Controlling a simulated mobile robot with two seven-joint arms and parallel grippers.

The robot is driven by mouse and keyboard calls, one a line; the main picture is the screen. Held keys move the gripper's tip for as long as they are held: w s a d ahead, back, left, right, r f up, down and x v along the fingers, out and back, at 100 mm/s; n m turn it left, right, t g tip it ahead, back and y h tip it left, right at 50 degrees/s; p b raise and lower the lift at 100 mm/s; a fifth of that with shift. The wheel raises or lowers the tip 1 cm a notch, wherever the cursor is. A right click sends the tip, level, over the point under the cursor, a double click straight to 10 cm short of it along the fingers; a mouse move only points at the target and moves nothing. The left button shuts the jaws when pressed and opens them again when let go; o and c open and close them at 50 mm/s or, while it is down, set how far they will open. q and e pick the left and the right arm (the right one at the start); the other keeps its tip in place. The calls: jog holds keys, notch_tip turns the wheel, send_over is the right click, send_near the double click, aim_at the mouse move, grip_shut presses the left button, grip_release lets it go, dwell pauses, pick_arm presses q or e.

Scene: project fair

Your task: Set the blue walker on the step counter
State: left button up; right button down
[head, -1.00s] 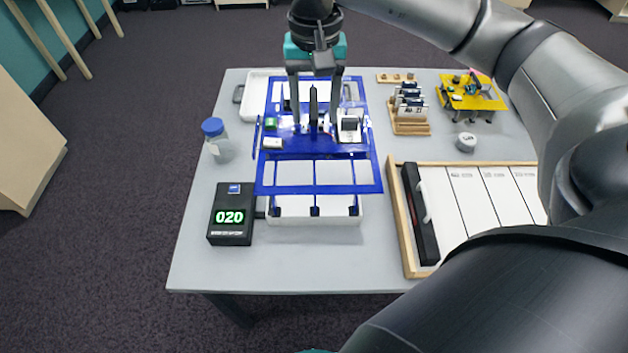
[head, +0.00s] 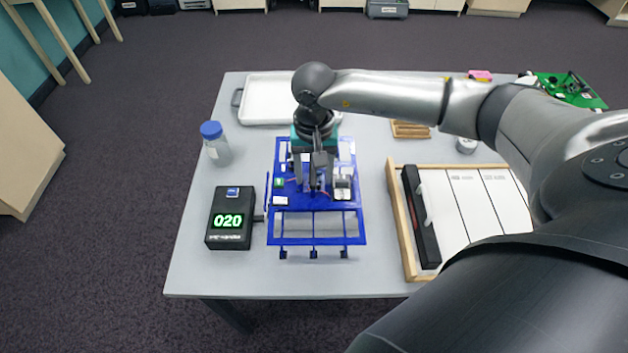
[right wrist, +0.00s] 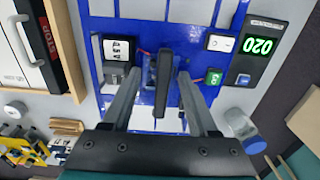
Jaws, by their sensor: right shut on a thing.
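The blue walker (head: 317,241) is a flat blue frame carrying small electronic parts. It sits low over the table beside the black display box (head: 230,219) of the step counter, which reads 020. My right gripper (head: 314,186) is shut on the walker's middle from above. The right wrist view shows my fingers (right wrist: 160,78) around a dark upright piece in the walker's centre. The walker (right wrist: 145,118) covers the step counter's white platform. Pale surface shows through the frame's gaps; I cannot tell whether its feet rest on it. My left gripper is out of view.
A bottle with a blue cap (head: 215,143) stands left of the walker. A white tray (head: 268,98) lies behind. A wood-framed panel (head: 470,215) is at the right. A green board (head: 568,88) is at the far right. The table's front strip is clear.

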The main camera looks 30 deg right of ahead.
notch_tip(320, 180, down, 3)
dwell(0.3)
jog(key=shift+f+b, duration=0.6)
jog(key=shift+b, duration=0.25)
jog(key=shift+c, duration=0.8)
grip_release()
jog(key=shift+r, duration=0.1)
